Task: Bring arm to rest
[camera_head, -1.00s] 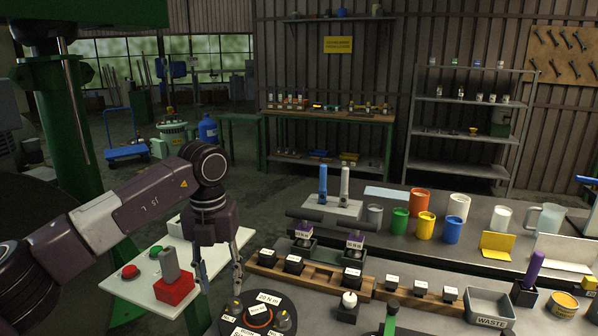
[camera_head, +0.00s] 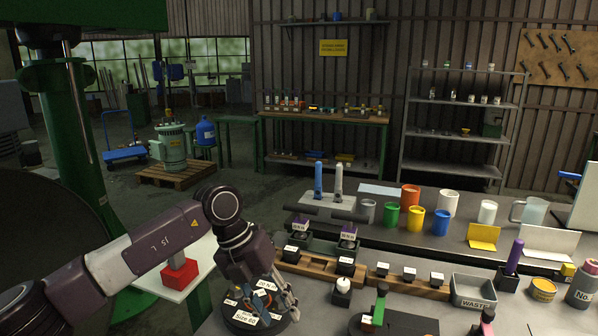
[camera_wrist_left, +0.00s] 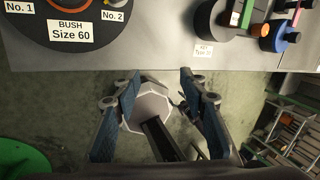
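My left gripper (camera_head: 280,300) hangs at the near side of the bench in the head view, in front of the black round disc (camera_head: 232,321). In the left wrist view its two blue-padded fingers (camera_wrist_left: 158,92) stand apart. I see nothing gripped; a pale many-sided part with a dark bar shows between and behind them. That view looks down past the bench edge to the floor, with the disc's "BUSH Size 60" label (camera_wrist_left: 60,31) at upper left. My right gripper is not identifiable in either view.
A red block (camera_head: 180,275) with a grey post stands on the white side table at left. Cups, wooden label stands and a grey waste bin (camera_head: 474,291) fill the bench to the right.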

